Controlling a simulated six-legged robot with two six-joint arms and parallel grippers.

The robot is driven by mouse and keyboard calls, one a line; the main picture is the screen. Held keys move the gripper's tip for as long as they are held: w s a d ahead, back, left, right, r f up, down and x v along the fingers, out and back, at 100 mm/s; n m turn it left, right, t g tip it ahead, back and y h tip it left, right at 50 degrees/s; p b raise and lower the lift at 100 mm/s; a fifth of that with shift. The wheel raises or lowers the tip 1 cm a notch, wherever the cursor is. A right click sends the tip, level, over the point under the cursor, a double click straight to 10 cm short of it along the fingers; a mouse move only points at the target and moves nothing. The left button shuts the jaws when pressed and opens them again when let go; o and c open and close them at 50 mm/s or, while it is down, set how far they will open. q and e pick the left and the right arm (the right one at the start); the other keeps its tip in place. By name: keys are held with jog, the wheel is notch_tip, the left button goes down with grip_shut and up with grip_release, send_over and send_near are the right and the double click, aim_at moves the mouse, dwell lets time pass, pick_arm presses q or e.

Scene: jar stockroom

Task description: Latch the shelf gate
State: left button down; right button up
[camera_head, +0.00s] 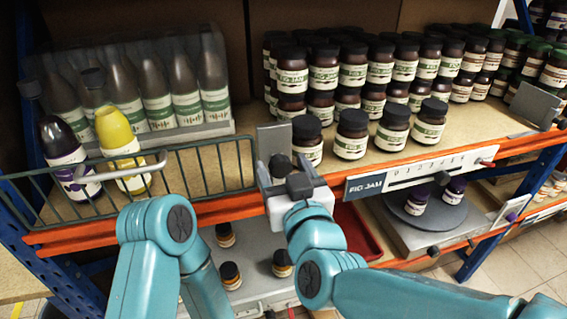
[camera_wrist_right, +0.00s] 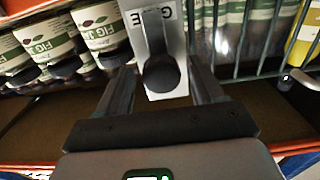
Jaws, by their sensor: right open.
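The shelf gate (camera_head: 212,166) is a green wire panel along the left front of the shelf, its right end beside a grey latch plate (camera_head: 273,139). A pale handle bar (camera_head: 122,165) crosses it. The plate, pale in the right wrist view (camera_wrist_right: 163,35), carries a dark round knob (camera_wrist_right: 161,74). My right gripper (camera_head: 284,172) is open at the plate; in the right wrist view its fingers (camera_wrist_right: 160,88) stand on either side of the knob, with gaps. Whether the latch is engaged I cannot tell. My left arm shows at lower left, but its gripper is not visible.
Fig jam jars (camera_head: 351,134) stand right of the plate. A turntable scale (camera_head: 400,216) sits below.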

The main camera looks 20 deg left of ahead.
jog(key=shift+s, duration=0.15)
jog(key=c, duration=1.1)
jog(key=shift+o, duration=0.2)
